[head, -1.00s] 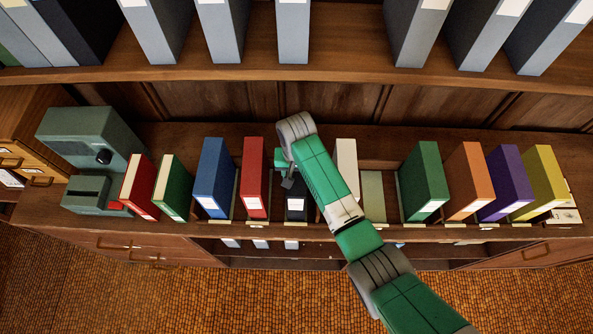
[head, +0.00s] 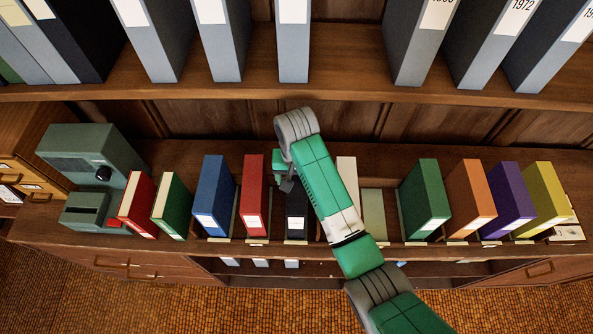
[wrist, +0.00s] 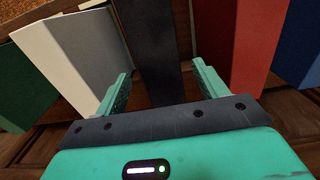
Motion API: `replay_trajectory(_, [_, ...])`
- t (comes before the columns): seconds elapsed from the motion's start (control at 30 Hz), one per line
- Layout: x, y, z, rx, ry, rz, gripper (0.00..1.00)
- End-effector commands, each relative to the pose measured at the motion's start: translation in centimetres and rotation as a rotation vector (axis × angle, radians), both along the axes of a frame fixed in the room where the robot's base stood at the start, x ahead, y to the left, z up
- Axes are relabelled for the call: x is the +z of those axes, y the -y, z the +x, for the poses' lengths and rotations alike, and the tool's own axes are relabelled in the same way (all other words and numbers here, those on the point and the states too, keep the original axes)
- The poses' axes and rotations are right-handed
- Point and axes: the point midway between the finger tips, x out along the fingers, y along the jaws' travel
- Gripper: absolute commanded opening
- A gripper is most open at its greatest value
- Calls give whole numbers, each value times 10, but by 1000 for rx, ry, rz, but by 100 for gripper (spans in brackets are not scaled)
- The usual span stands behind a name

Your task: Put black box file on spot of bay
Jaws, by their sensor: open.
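The black box file (head: 297,212) stands upright in the row on the lower shelf, between a red and a white file. My arm partly hides it in the head view. My gripper (head: 286,182) is above and at this file, its jaws open. In the wrist view the black file (wrist: 152,45) rises between the two spread fingers (wrist: 161,85); I cannot tell whether either touches it. An empty slot of the bay with a pale green-grey base (head: 373,213) lies between the white file and a green file.
Close neighbours are the red file (head: 253,195) and the white file (head: 347,178). Blue, green, orange, purple and yellow files stand along the row. A grey-green machine (head: 92,165) is at the left. An upper shelf (head: 340,88) with grey files overhangs behind.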

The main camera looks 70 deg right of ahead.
Motion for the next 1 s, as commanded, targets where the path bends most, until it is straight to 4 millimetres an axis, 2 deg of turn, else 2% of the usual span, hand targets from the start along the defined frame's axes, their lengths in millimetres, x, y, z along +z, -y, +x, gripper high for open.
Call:
replay_trajectory(0.1, [23,0,0,0,2,0,72])
replay_trajectory(0.27, [42,0,1,1,0,0,72])
replay_trajectory(0.77, [46,-1,2,4,3,-3,72])
replay_trajectory(0.83, [56,-5,19,43,47,-46,72])
replay_trajectory(0.87, [65,-9,35,77,85,-83,72])
replay_trajectory(0.97, [122,-42,109,253,303,-277,72])
replay_trajectory(1.0, [154,-63,140,334,413,-367,72])
